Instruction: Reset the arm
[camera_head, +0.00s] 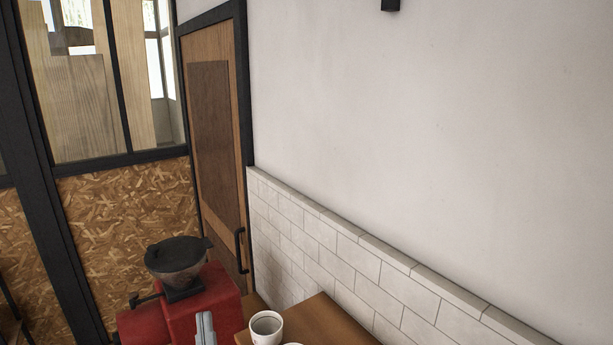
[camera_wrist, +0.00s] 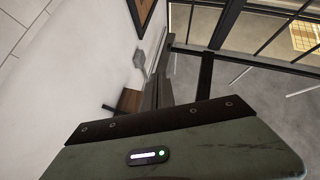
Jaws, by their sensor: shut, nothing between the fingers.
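My gripper (camera_wrist: 158,80) shows in the wrist view, with its green housing and dark plate across the bottom. Its dark fingers are together, with nothing between them. They stand clear of the things around them, with a white wall to the left and a grey floor to the right. In the head view I cannot make out the gripper for certain.
In the head view, a red machine (camera_head: 218,302) with a dark hopper (camera_head: 176,260) stands at the bottom. Beside it, a white cup (camera_head: 267,328) sits on a wooden tabletop (camera_head: 325,325). A wooden door (camera_head: 212,140) and white wall (camera_head: 430,130) stand behind.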

